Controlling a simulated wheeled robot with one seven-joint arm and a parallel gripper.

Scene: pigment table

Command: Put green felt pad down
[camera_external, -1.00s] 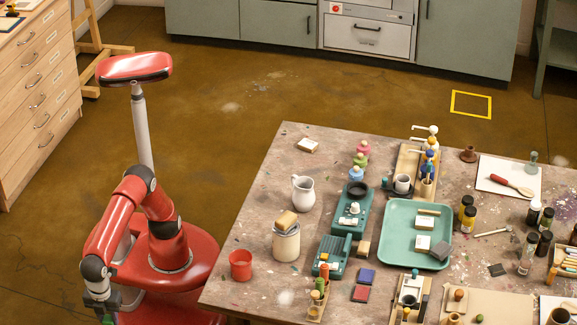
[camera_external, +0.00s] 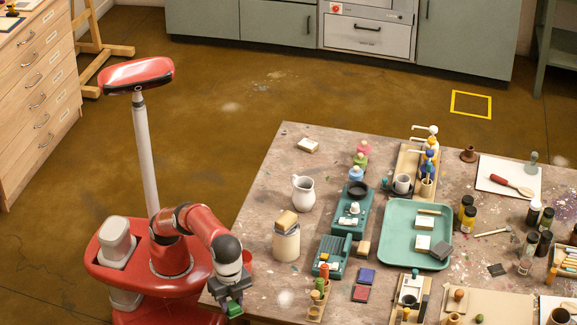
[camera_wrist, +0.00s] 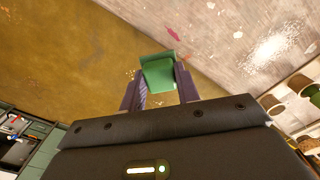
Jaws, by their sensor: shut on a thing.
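The green felt pad (camera_wrist: 159,72) is held between the two fingers of my gripper (camera_wrist: 160,86) in the wrist view. In the external view my gripper (camera_external: 232,301) is at the near left edge of the work table (camera_external: 262,185), with a bit of the green pad (camera_external: 234,309) showing below it. The wrist view shows bare floor on the left and the paint-spotted table top on the right, with the pad near the edge between them. I cannot tell how high the pad is above the table.
A beige canister (camera_external: 286,243) with a sponge on top and a wooden rack of small bottles (camera_external: 317,308) stand to the right. A dark blue pad (camera_external: 367,275) and a red pad (camera_external: 361,293) lie farther right.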

